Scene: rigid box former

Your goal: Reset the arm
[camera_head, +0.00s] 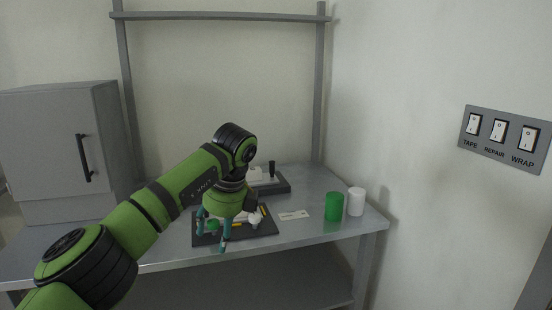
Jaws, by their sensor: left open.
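My left arm, green and black, comes in from the lower left of the head view. Its left gripper (211,239) points down over a dark tray (265,230) near the front edge of the table. The teal fingers are apart, and I see nothing held between them. The gripper and wrist hide part of the tray and what lies on it. My right gripper is not in view.
The grey metal table (312,183) has a green cylinder (334,206) and a white cylinder (356,201) at the right. A grey cabinet (60,140) stands at the left. A switch panel (505,138) is on the right wall. A small white card (294,215) lies right of the tray.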

